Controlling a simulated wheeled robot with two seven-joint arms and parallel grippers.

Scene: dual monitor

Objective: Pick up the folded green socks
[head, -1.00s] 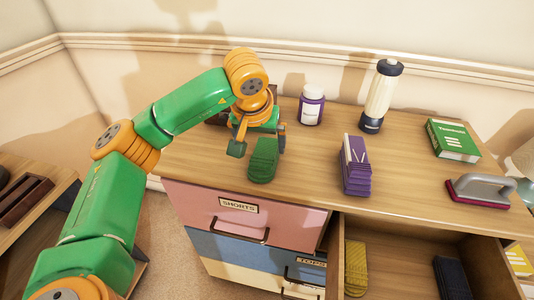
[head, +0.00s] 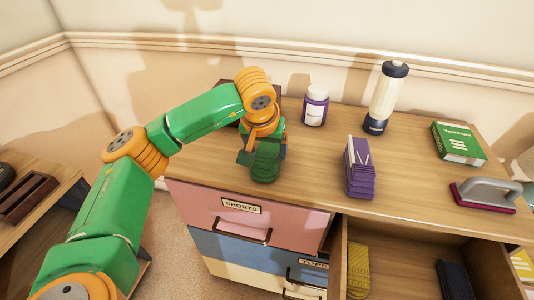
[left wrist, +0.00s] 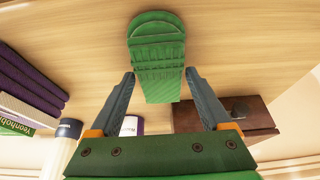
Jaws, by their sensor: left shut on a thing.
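The folded green socks (head: 265,169) are on the wooden dresser top, near its front left edge above the pink drawer. My left gripper (head: 262,157) is at the socks from above and partly hides them in the head view. In the left wrist view the socks (left wrist: 157,35) show as a ribbed green bundle. The fingers of my left gripper (left wrist: 159,76) lie on either side of their near end, shut on them. I cannot see a clear gap between socks and dresser top. My right gripper is not in view.
A purple-labelled jar (head: 315,106), a pale bottle (head: 384,98), purple folded items (head: 359,170), a green box (head: 459,143) and a grey-handled brush (head: 484,193) stand to the right. A dark brown box (left wrist: 240,112) is behind the gripper. An open drawer (head: 408,250) holds folded items.

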